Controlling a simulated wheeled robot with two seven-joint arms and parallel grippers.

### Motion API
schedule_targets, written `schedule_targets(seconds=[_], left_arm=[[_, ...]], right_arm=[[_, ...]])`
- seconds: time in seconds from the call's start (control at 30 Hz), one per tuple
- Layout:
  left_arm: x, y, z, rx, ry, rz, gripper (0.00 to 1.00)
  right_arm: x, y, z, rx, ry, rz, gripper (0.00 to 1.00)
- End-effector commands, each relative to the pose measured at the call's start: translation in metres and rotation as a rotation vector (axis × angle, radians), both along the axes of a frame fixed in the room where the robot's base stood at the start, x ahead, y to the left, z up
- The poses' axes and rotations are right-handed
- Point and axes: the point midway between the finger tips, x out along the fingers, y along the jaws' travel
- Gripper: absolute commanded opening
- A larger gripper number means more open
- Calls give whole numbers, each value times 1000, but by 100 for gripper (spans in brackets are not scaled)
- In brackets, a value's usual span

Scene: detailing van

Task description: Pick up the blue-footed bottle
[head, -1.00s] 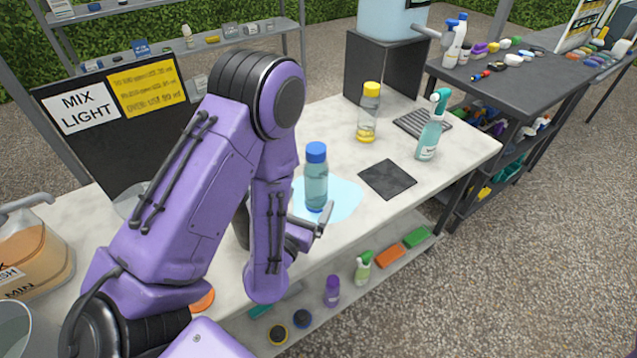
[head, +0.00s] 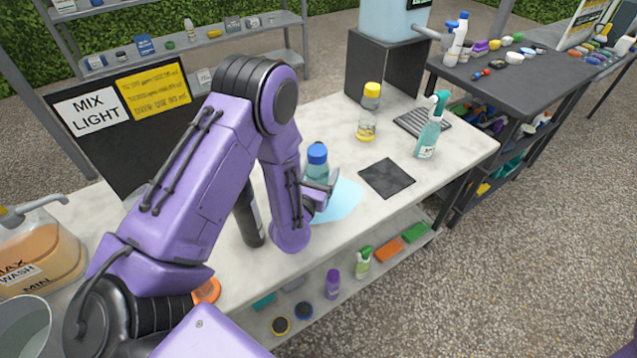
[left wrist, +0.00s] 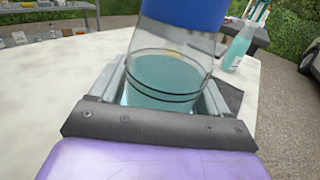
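The bottle (head: 318,173) with a blue cap and clear teal liquid stands upright on the white bench, at the pale blue patch. Its lower part and foot are hidden by my left arm in the head view. My left gripper (head: 318,200) is at the bottle, partly hidden by its own wrist. In the left wrist view the bottle (left wrist: 168,75) stands between the two fingers of the left gripper (left wrist: 165,90), its cap cut off by the top edge. The fingers are spread on either side, with slight gaps showing. My right gripper is out of view.
A yellow-capped bottle (head: 369,112) and a teal spray bottle (head: 431,130) stand farther back. A dark square mat (head: 387,179) lies right of the blue patch (head: 345,200). An orange-filled jug (head: 40,250) stands at the left. The MIX LIGHT board (head: 120,115) stands behind my arm.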

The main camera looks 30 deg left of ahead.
Motion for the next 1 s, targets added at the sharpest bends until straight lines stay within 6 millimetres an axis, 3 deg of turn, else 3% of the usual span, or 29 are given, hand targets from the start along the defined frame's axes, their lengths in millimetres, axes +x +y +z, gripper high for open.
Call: schedule_targets(seconds=[0.03, 0.17, 0.2, 0.57, 0.77, 1.0], left_arm=[[0, 0, 0, 0, 0, -1, 59], [0, 0, 0, 0, 0, -1, 16], [0, 0, 1, 0, -3, 0, 10], [0, 0, 8, 0, -3, 1, 10], [-1, 0, 35, -4, -7, 2, 10], [-33, -15, 76, -3, -6, -1, 10]], right_arm=[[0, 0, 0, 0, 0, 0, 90], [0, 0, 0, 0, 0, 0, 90], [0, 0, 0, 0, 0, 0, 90], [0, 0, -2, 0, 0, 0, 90], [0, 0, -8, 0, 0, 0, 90], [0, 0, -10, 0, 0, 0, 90]])
